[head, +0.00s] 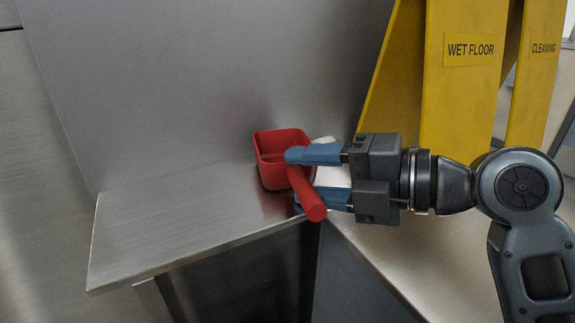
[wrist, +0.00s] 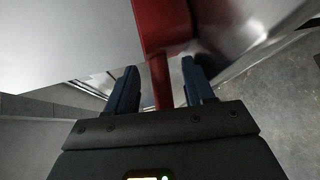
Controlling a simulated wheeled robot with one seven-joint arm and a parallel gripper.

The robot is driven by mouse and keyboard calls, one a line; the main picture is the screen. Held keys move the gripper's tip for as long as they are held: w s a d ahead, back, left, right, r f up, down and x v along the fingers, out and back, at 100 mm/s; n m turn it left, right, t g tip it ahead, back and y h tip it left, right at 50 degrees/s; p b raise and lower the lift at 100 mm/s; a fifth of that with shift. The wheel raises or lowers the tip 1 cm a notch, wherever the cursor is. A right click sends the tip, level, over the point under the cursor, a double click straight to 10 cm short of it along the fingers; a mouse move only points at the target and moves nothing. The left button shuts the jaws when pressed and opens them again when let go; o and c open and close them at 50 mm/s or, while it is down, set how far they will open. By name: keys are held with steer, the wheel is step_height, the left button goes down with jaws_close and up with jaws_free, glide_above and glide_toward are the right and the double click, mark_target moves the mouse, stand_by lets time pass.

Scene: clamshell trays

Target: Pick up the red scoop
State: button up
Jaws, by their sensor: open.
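The red scoop (head: 270,172) rests on the steel bench in the head view, against the upright steel panel, its square cup facing up. Its round handle (head: 308,195) points toward the front edge of the bench. My gripper (head: 294,178) comes from the right with its two blue fingers open, one on each side of the handle. In the wrist view, the scoop (wrist: 160,25) is at the top, and its handle runs down between the two open fingers (wrist: 158,85), with a gap on both sides.
A white object (head: 330,176) is partly hidden behind my gripper. A yellow wet-floor sign (head: 462,90) stands behind my arm on the right. The steel bench (head: 170,225) is clear to the left of the scoop, and its front edge lies close to the handle.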

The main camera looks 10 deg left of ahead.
jaws_close()
stand_by(0.3)
stand_by(0.4)
